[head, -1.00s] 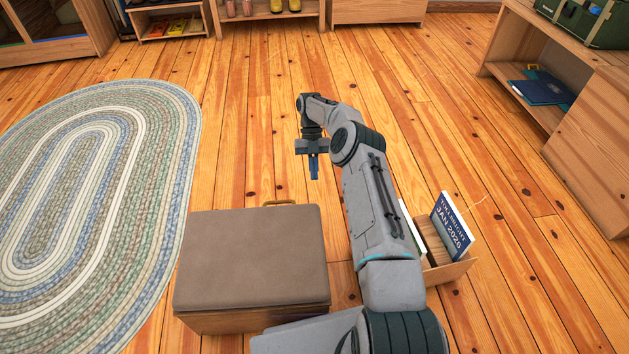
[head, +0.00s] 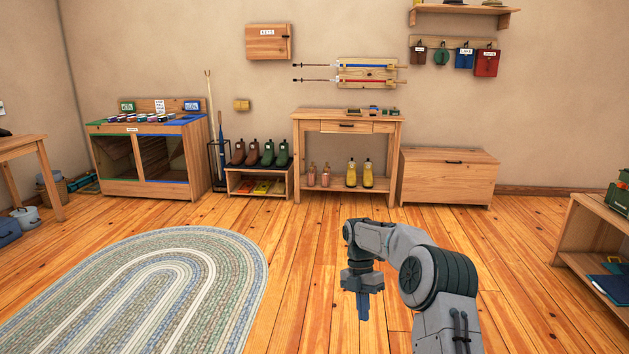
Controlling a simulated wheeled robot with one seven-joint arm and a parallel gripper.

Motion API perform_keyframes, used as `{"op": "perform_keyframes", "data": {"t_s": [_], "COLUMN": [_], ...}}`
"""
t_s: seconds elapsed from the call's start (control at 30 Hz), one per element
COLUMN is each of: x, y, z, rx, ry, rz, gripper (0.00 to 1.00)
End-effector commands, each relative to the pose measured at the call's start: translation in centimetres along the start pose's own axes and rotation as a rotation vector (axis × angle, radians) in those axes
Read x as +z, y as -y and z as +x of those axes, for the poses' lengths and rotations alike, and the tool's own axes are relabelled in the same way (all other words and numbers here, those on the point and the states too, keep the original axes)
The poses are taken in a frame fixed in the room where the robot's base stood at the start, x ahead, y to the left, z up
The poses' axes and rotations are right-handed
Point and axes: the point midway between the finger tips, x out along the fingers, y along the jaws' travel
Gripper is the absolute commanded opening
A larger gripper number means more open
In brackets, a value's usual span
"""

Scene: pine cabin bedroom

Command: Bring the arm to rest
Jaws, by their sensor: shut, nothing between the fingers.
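My gripper (head: 363,306) hangs from my bent arm in the lower middle of the head view, pointing down over bare floorboards.
An oval braided rug (head: 235,290) lies left of my gripper. Against the back wall stand a cabinet (head: 150,188), a boot rack (head: 260,182), a table (head: 348,115) and a wooden chest (head: 448,178). A shelf unit (head: 583,222) is at right. Floor around my gripper is clear.

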Motion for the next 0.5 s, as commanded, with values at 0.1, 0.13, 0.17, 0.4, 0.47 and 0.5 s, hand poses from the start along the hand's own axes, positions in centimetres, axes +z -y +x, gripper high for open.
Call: {"op": "perform_keyframes", "data": {"t_s": [0.1,0.13,0.17,0.4,0.47,0.5], "x": [-2.6,-3.1,-3.7,-8.2,-9.3,-10.1], "y": [2.2,2.7,3.3,7.8,9.0,9.8], "z": [-4.5,-5.3,-6.1,-11.9,-13.2,-14.0], "rx": [0.02,0.026,0.032,0.103,0.125,0.142], "ry": [0.05,0.06,0.069,0.132,0.144,0.149], "rz": [0.138,0.175,0.213,0.516,0.592,0.646], "gripper": [0.0,0.0,0.0,0.0,0.0,0.0]}}
